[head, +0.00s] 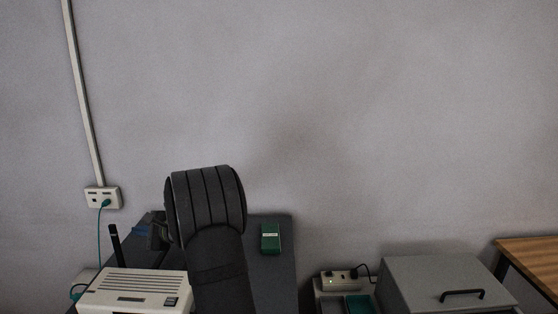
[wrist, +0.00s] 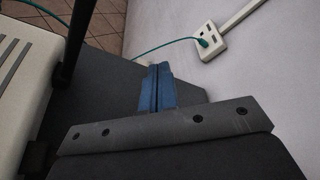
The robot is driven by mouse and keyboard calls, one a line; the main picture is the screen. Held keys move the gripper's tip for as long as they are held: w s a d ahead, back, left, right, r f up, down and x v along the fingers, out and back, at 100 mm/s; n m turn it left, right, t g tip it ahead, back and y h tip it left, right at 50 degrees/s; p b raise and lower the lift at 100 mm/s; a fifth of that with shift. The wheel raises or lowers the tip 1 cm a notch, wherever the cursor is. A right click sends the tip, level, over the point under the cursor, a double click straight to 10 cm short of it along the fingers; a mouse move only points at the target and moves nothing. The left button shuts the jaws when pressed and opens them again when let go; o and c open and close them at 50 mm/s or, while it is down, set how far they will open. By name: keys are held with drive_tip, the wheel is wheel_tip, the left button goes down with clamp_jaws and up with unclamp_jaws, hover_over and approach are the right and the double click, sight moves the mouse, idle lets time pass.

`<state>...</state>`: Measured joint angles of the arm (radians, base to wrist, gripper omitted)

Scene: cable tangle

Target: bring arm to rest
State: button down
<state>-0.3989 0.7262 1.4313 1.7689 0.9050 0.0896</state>
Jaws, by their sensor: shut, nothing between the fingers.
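My gripper (wrist: 158,88) shows in the wrist view with its two blue fingers together and nothing between them. It is over the dark grey table top, apart from the things around it. In the head view my dark arm rises in front of the table, and a small blue part of my gripper (head: 141,230) shows to its left. The arm hides part of the table and of the white router.
A white router (head: 135,290) with a black antenna stands at left. A teal cable (wrist: 160,43) runs to the wall outlet (head: 103,197). A green box (head: 270,239) lies on the dark table (head: 283,275). A power strip (head: 341,277) and grey lidded box (head: 440,275) are right.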

drive_tip(key=v, duration=0.8)
drive_tip(key=shift+w+d+f+m, duration=0.15)
drive_tip(key=shift+w+f+m, duration=0.1)
drive_tip(key=shift+w+m, duration=0.15)
